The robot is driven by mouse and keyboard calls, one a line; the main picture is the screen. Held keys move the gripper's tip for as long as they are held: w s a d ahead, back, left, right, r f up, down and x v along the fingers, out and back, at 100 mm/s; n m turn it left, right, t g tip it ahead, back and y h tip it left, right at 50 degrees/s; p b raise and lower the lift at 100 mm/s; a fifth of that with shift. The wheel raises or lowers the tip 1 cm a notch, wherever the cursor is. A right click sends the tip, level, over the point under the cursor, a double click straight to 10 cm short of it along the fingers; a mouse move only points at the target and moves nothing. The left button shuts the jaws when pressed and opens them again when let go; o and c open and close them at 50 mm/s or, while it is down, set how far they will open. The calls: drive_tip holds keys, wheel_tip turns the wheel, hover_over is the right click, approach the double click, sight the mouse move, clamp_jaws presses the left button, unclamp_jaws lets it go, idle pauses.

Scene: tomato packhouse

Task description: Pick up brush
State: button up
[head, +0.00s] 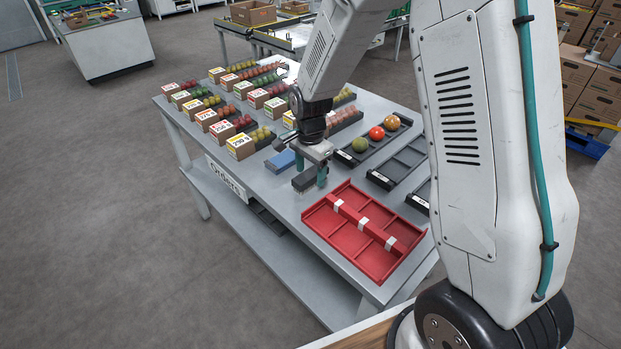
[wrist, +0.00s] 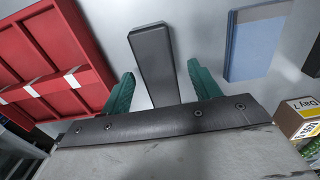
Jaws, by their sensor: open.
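The brush looks like a dark grey, long narrow block (wrist: 152,50) lying on the grey table. In the head view it shows as a dark block (head: 305,182) below my gripper (head: 311,171). In the wrist view my gripper (wrist: 161,75) is open, with one teal finger on each side of the block and a visible gap on both sides. The near end of the block is hidden behind the gripper body. No bristles can be made out.
A red divided tray (head: 353,256) lies close on one side, and a blue flat block (head: 281,160) on the other. Black trays (head: 399,164), one with several tomatoes, and rows of labelled cartons (head: 240,146) stand on the table (head: 290,205).

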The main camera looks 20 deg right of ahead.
drive_tip(key=shift+f, duration=0.8)
drive_tip(key=c, duration=1.1)
drive_tip(key=shift+r, duration=0.15)
drive_tip(key=shift+r, duration=0.6)
wheel_tip(320, 180, up, 2)
drive_tip(key=shift+d+r, duration=0.1)
drive_tip(key=shift+r, duration=0.1)
drive_tip(key=s+d, duration=0.3)
drive_tip(key=d, duration=0.1)
drive_tip(key=s+d, duration=0.3)
drive_tip(key=d, duration=0.1)
drive_tip(key=s+d+r, duration=0.1)
drive_tip(key=s+d, duration=0.2)
drive_tip(key=shift+s+d, duration=0.35)
drive_tip(key=shift+d, duration=0.05)
drive_tip(key=shift+s+d+r, duration=0.1)
drive_tip(key=shift+s+d, duration=0.15)
